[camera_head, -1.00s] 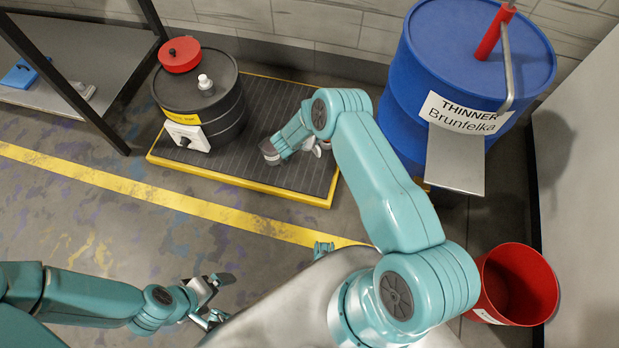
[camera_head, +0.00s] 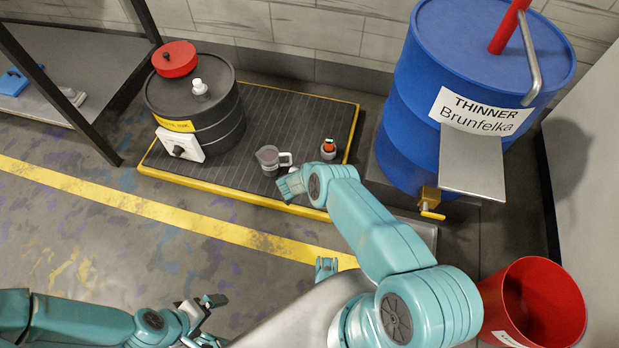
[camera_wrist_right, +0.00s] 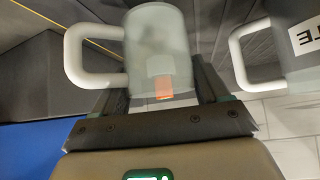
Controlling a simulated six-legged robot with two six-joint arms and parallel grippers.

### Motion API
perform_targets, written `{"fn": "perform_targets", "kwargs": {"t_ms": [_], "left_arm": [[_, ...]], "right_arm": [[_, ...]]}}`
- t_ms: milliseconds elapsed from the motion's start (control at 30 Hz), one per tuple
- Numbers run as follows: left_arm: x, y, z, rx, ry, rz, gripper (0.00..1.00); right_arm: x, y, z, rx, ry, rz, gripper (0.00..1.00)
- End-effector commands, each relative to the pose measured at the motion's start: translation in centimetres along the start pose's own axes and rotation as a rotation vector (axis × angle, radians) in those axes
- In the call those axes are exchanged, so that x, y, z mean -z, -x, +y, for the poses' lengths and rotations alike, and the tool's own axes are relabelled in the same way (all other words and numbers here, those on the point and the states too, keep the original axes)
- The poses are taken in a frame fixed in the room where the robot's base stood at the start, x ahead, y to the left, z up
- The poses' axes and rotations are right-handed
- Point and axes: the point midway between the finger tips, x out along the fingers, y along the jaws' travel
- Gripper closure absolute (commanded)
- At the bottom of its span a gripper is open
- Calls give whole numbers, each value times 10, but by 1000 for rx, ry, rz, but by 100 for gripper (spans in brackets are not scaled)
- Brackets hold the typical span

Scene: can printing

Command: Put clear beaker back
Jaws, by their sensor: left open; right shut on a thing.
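In the right wrist view, my right gripper (camera_wrist_right: 153,90) is shut around a clear beaker (camera_wrist_right: 158,38) with a white handle to its left. An orange patch shows through its wall. A second grey beaker (camera_wrist_right: 295,50) with a handle and a partly seen label is close beside it. In the head view, my right gripper (camera_head: 282,183) is low at the platform's front part. A grey beaker with a handle (camera_head: 267,158) is just beyond it; I cannot tell which beaker this is. My left gripper (camera_head: 208,320) is open and empty above the floor.
The dark platform (camera_head: 295,115) has a yellow edge. On it are a black drum (camera_head: 220,125) and a small orange-topped item (camera_head: 328,149). A blue thinner drum (camera_head: 405,125) stands right, a red bin (camera_head: 540,300) front right. A shelf (camera_head: 85,45) is at left.

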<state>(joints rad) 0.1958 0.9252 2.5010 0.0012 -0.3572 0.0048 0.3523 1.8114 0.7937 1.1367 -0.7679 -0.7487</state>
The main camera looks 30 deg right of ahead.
Motion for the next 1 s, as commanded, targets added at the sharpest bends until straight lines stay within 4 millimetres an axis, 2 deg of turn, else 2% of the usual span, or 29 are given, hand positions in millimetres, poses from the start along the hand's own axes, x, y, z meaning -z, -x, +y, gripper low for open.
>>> {"fn": "perform_targets", "kwargs": {"t_ms": [67, 500, 533, 600, 867, 933, 1000], "left_arm": [[2, -8, -4, 0, 4, 4, 0], [3, -11, -6, 1, 6, 8, 0], [3, -10, -5, 1, 6, 9, 0], [3, -10, -5, 1, 6, 9, 0], [3, -7, -4, 1, 5, 7, 0], [1, -1, -1, 1, 4, 3, 0], [0, 8, 3, 0, -1, -2, 0]], "right_arm": [[-9, -9, 0, -1, 0, 1, 59], [-11, -12, 0, 0, 0, 1, 59], [-10, -11, 0, 0, 0, 0, 19], [-10, -10, 0, 0, 0, 0, 0], [-8, -9, 0, 0, 0, 1, 0], [-4, -4, 0, 0, 0, 1, 0], [-3, 10, -1, 2, 4, -1, 0]]}}
